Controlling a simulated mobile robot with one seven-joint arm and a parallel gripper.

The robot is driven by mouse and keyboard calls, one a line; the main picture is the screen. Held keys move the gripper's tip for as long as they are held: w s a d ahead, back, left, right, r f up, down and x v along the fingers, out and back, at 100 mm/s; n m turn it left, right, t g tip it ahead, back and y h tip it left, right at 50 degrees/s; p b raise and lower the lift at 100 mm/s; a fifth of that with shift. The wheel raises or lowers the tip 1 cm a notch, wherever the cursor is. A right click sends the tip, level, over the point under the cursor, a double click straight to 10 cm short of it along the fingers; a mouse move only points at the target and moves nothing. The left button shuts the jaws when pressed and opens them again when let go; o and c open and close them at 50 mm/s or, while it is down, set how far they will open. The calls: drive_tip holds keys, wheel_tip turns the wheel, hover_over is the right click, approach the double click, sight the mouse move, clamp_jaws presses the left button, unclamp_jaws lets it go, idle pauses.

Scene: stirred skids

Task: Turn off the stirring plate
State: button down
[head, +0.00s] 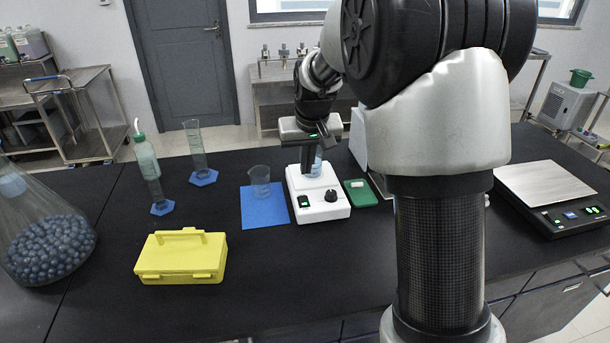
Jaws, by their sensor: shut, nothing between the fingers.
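The stirring plate (318,207) is a white box on the black bench, left of my arm. Its front face has a dark knob (331,195) on the right and a dark switch with a green light (303,201) on the left. A beaker with bluish liquid (316,166) stands on its top, partly hidden by my gripper. My gripper (308,172) points down over the back of the plate, in front of the beaker, with its fingers together and nothing held. I cannot tell whether it touches the beaker or the plate.
A beaker (259,180) stands on a blue mat (264,212) left of the plate. A small green device (361,192) lies close on its right. A yellow case (181,258), cylinders, a wash bottle (146,158) and a large flask (45,240) stand further left. A balance (548,185) is far right. Bench before the plate is clear.

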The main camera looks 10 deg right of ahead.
drive_tip(key=shift+s+r, duration=0.15)
drive_tip(key=shift+r, duration=0.25)
drive_tip(key=b, duration=0.1)
drive_tip(key=w+b, duration=0.1)
drive_tip(key=shift+w+d+r+b, duration=0.15)
drive_tip(key=shift+w+d+b, duration=0.1)
drive_tip(key=shift+b, duration=0.15)
approach(303, 197)
drive_tip(key=x, duration=0.5)
drive_tip(key=shift+w, duration=0.1)
drive_tip(key=shift+f, duration=0.55)
